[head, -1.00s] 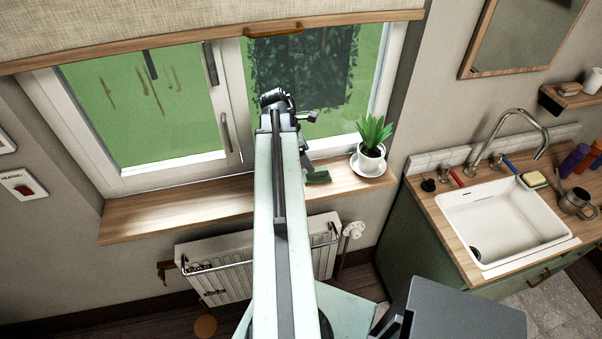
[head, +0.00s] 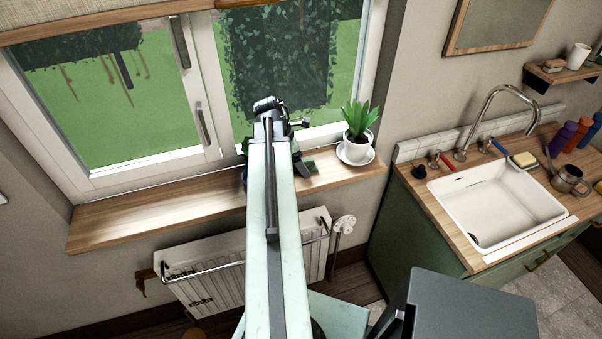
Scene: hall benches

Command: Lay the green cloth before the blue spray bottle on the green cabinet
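A small dark green piece, likely the green cloth (head: 309,165), shows at the windowsill just right of my arm. My gripper (head: 301,171) is beside it, mostly behind my own arm. I cannot tell whether its fingers are open or closed on the green piece. The green cabinet (head: 408,222) stands at the right under a wooden worktop with a sink. Dark blue and purple bottles (head: 577,137) stand on the worktop at the far right; I cannot tell which is the spray bottle. A small blue and green thing (head: 244,172) shows partly hidden left of my arm.
A potted plant (head: 358,137) on a white saucer stands on the wooden sill (head: 150,212), close right of my gripper. A radiator (head: 205,279) is below. The white sink (head: 497,205), tap (head: 490,117), sponge (head: 523,160) and metal mug (head: 567,180) occupy the worktop.

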